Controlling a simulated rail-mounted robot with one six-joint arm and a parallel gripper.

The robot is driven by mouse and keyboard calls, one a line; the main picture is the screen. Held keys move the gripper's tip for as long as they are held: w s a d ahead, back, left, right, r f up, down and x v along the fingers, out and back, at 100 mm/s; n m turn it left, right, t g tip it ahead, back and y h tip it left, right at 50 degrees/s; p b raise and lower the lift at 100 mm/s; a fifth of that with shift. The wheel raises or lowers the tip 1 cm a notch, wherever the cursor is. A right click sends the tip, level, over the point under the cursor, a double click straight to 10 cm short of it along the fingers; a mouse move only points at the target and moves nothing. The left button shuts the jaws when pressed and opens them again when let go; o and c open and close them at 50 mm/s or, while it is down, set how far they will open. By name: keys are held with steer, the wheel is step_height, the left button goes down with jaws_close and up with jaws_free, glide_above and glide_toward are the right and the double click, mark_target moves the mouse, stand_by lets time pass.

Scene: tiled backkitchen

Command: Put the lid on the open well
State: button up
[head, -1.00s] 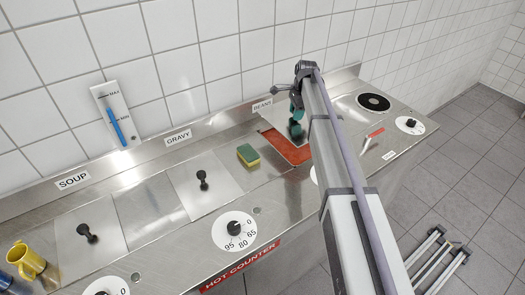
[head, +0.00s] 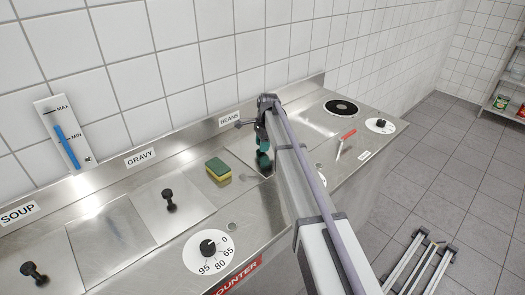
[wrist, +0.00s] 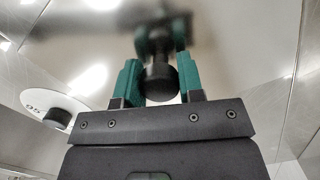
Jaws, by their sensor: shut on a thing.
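My gripper (head: 264,158) is at the beans well, under the BEANS label (head: 236,118). In the wrist view the teal fingers (wrist: 162,42) are shut on the black knob (wrist: 160,80) of a steel lid (wrist: 225,60). In the head view this lid (head: 247,154) lies over the place of the beans well. No red of the beans shows there. My arm hides its right side, so I cannot tell whether the lid sits flush.
A yellow-green sponge (head: 218,169) lies on the counter left of the gripper. The gravy lid (head: 185,207) is further left.

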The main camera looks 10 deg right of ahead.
steer(key=shift+r, duration=0.15)
steer(key=shift+f, duration=0.25)
steer(key=o, duration=1.1)
steer(key=shift+r, duration=0.1)
step_height(320, 180, up, 13)
steer(key=d+p, duration=0.1)
steer(key=p, duration=1.1)
steer(key=shift+s+a+f+n+h+b, duration=0.25)
steer(key=shift+s+n, duration=2.45)
steer(key=shift+s, duration=3.6)
steer(key=shift+s+a+f+n+h+b, duration=0.15)
steer(key=shift+s+f+n, duration=0.3)
steer(key=shift+s+n, duration=4.1)
steer(key=shift+s+a+f+n+h+b, duration=0.1)
steer(key=shift+s+f+n+h+b, duration=0.5)
steer(key=shift+s, duration=7.5)
